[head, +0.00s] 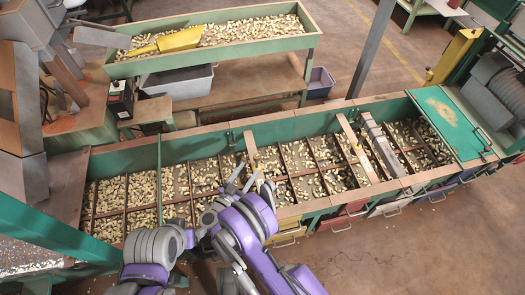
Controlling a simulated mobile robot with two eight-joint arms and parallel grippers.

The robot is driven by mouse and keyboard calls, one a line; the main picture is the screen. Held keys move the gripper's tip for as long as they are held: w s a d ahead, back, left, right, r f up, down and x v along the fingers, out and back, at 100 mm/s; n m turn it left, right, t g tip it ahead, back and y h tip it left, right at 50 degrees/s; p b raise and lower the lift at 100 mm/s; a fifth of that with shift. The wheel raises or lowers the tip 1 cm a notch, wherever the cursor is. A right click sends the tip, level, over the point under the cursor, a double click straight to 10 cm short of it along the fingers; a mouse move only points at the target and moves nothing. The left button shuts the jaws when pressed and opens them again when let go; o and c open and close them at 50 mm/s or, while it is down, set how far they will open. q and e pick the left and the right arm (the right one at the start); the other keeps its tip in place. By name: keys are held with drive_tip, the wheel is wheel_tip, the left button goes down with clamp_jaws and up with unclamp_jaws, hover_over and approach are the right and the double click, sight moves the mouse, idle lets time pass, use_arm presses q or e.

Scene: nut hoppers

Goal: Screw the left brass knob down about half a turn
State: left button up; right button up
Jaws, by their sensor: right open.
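The long green hopper trough (300,126) crosses the middle of the head view, with nuts in its compartments. A tan bar (250,146) spans it near the middle, with a small brass-yellow spot at its near part that looks like the left brass knob (257,153). A second tan bar (350,135) farther right carries a similar small yellow knob (357,147). My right gripper (251,181) is open over the compartments, just below the left knob in the picture and seemingly apart from it. My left gripper (190,236) is low at the left of the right arm; its fingers are unclear.
A raised tray (128,68) of nuts with a yellow scoop (180,41) stands behind. A grey bin (178,82) is below it. A grey metal bar (379,141) crosses the trough at right. Coloured drawers (340,222) line the front. The floor at lower right is clear.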

sight(258, 155)
drive_tip(key=x, duration=1)
drive_tip(key=shift+d, duration=0.1)
clamp_jaws()
